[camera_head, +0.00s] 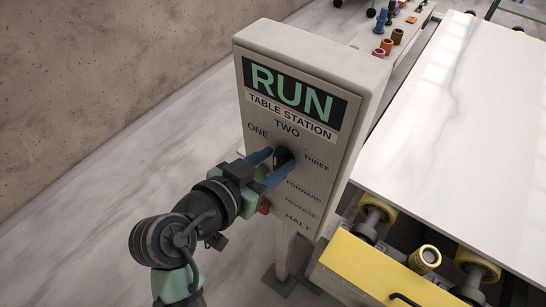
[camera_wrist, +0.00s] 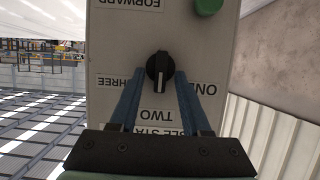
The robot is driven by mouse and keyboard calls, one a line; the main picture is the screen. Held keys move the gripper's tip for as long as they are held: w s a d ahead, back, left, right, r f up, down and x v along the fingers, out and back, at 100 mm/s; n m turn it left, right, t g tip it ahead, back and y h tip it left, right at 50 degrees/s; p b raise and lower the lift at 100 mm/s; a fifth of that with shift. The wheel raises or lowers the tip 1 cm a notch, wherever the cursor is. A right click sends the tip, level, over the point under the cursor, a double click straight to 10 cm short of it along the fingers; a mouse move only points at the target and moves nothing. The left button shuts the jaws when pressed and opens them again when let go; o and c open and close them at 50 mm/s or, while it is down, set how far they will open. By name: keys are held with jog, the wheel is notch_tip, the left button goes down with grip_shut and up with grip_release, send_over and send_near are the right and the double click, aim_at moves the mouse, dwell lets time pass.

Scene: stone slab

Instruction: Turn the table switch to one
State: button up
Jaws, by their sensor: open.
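The table switch is a black rotary knob (camera_wrist: 160,70) on the pale control panel (camera_head: 330,165). It also shows in the head view (camera_head: 283,155), partly hidden by my fingers. The wrist view sees the panel upside down. There the knob's white mark points down toward the TWO label (camera_wrist: 155,115). The ONE label (camera_head: 258,131) is at the knob's upper left in the head view. My gripper (camera_wrist: 161,78) is open, its blue fingers on either side of the knob. I cannot tell whether they touch it. It also shows in the head view (camera_head: 279,160).
A green button (camera_wrist: 208,5) is on the panel beyond the knob. A red button (camera_head: 265,207) shows beside my gripper. The white slab (camera_head: 455,130) and a yellow machine part (camera_head: 375,275) stand to the panel's right. Open floor lies to the left.

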grip_shut()
dwell(0.6)
jog(key=n+h+p, duration=0.1)
jog(key=n, duration=0.1)
jog(key=n+g+h+p, duration=0.1)
jog(key=n+h, duration=0.1)
jog(key=n, duration=0.1)
jog(key=w+a+f+n+g+h+p, duration=0.1)
jog(key=n+h, duration=0.1)
jog(key=n, duration=0.1)
jog(key=shift+a, duration=0.1)
dwell(0.5)
jog(key=shift+n, duration=0.3)
